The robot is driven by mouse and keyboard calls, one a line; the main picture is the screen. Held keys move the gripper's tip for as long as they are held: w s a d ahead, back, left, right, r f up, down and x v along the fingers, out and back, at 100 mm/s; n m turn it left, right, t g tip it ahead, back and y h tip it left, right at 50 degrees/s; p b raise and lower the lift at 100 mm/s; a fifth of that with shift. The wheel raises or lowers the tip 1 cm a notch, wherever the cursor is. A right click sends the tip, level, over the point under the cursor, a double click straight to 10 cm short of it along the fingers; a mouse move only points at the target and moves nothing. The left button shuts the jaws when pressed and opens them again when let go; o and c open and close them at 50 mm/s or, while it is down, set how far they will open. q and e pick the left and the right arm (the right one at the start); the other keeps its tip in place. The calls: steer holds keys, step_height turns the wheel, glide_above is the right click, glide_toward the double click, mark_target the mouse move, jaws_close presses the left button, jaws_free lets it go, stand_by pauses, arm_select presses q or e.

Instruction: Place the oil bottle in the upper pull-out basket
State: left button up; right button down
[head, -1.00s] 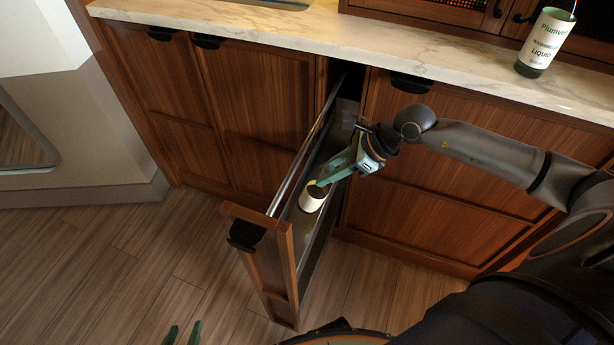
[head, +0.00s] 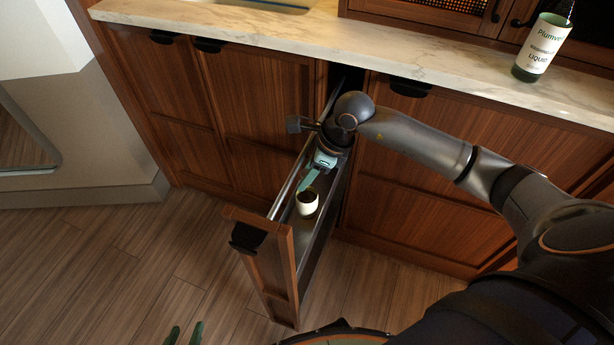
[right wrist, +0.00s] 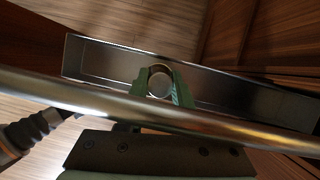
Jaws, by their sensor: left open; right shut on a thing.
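The oil bottle (head: 307,203), with a cream label and dark top, is inside the narrow pull-out basket (head: 317,240), between its metal sides. My right gripper (head: 309,188) is shut on its upper part, reaching in from the cabinet side. In the right wrist view, the green fingers (right wrist: 160,88) close around the bottle's round end (right wrist: 159,78), within the metal-walled basket (right wrist: 105,58). Whether the bottle's base touches the basket floor cannot be told. My left gripper (head: 185,334) is open and empty at the bottom edge of the head view, away from the basket.
A metal rail (right wrist: 200,118) crosses close in front of the right wrist camera. The pull-out's wooden front (head: 265,262) stands out over the floor. A green-and-white liquid bottle (head: 543,48) stands on the marble counter (head: 300,32). The floor left of the pull-out is clear.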

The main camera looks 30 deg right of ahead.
steer(key=shift+f, duration=0.75)
steer(key=shift+f, duration=0.15)
steer(key=c, duration=0.6)
jaws_free()
steer(key=p+v, duration=0.1)
steer(key=v, duration=1.1)
